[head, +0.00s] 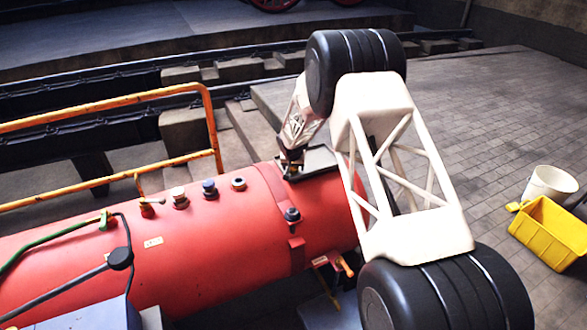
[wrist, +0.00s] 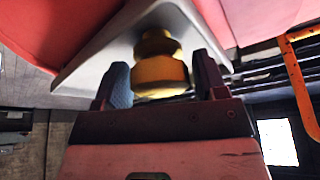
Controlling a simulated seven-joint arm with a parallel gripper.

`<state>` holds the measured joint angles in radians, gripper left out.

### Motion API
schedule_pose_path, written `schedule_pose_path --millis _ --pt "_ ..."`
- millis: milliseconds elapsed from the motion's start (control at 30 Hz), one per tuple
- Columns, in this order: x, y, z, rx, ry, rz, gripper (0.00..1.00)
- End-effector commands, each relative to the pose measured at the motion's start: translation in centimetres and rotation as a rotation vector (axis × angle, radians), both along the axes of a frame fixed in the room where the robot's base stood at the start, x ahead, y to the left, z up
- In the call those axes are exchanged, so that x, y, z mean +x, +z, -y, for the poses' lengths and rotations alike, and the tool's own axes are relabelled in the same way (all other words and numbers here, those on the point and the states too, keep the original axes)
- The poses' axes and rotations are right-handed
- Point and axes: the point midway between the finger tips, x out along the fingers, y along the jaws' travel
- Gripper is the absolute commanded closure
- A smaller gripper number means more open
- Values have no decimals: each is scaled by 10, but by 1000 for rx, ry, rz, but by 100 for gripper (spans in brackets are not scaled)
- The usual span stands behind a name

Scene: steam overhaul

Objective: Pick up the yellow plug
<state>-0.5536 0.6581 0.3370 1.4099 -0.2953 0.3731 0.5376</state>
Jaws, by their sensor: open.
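The yellow plug (wrist: 158,74) is a stepped, rounded piece on a light grey plate (wrist: 85,75) in the wrist view. My gripper (wrist: 163,68) is open, with one finger on each side of the plug. Gaps show between the plug and both fingers, wider on the right. In the head view, my gripper (head: 291,165) is low over the plate (head: 319,158) on top of the red boiler (head: 240,235). Only a small bit of yellow shows there at the gripper's tip; my gripper hides most of the plug.
Several fittings stand along the boiler's top, among them a blue-capped one (head: 209,188) and a dark knob (head: 292,214). An orange railing (head: 110,104) runs behind on the left. A yellow crate (head: 548,232) and white bucket (head: 550,184) stand on the right floor.

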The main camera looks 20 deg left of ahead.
Motion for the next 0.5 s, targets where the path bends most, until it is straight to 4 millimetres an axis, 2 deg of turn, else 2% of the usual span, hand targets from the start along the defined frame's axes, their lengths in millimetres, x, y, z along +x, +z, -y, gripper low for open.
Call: schedule_pose_path --millis 500 --pt "0 1 0 0 0 0 35"
